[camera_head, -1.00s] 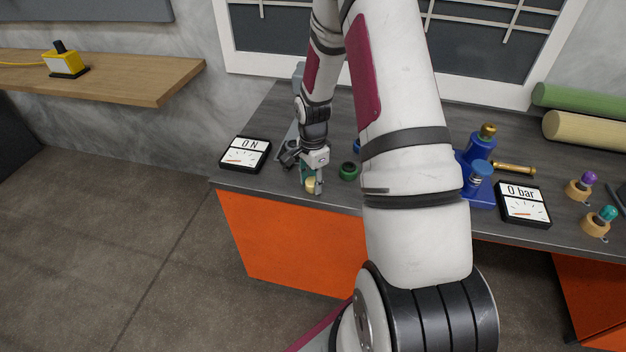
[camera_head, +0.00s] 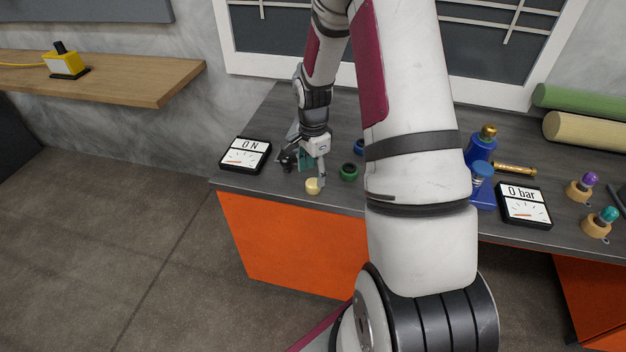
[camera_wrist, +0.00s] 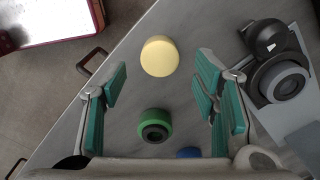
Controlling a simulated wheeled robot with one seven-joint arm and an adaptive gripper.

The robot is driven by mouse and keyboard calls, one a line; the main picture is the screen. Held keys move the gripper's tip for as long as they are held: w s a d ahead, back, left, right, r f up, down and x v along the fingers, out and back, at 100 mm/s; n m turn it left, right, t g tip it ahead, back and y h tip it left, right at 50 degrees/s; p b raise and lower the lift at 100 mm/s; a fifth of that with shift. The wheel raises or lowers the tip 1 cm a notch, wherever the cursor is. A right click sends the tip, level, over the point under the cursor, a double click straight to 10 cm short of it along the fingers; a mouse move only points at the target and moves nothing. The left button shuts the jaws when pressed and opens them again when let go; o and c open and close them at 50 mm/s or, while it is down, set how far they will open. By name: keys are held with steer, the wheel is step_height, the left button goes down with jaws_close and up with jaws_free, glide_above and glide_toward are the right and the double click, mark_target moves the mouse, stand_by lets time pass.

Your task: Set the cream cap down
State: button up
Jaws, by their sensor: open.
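The cream cap (camera_head: 313,186) rests on the dark grey bench top near its front edge. In the wrist view the cream cap (camera_wrist: 160,57) lies beyond the fingertips, roughly midway between their lines, with nothing touching it. My gripper (camera_head: 307,173) is just above and behind the cap in the head view. In the wrist view my gripper (camera_wrist: 160,88) has its green-padded fingers spread wide and empty.
A green ring (camera_head: 349,171) stands right of the cap. A blue piece (camera_head: 359,146) is partly hidden by my arm. The ON gauge (camera_head: 245,154) lies to the left. A dark grey device (camera_wrist: 275,70) is beside my right finger. Blue fittings (camera_head: 480,170) and the 0 bar gauge (camera_head: 523,204) stand right.

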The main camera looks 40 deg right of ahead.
step_height(320, 180, up, 8)
step_height(320, 180, up, 9)
steer(key=n, duration=0.4)
glide_above(313, 182)
steer(key=s+a, duration=0.2)
steer(key=a, duration=0.4)
steer(key=s+a+r+n+t, duration=0.2)
steer(key=s+a+r+n, duration=0.35)
steer(key=r, duration=0.25)
steer(key=s+a+r+n+t, duration=0.1)
steer(key=s+a+r+n, duration=0.1)
steer(key=s+a+n, duration=0.2)
steer(key=s+a+r+n+t, duration=0.1)
steer(key=s+a+r+n, duration=0.2)
steer(key=s+n, duration=0.3)
steer(key=shift+s+a+r, duration=0.15)
steer(key=shift+s+a, duration=0.45)
steer(key=shift+s, duration=1.9)
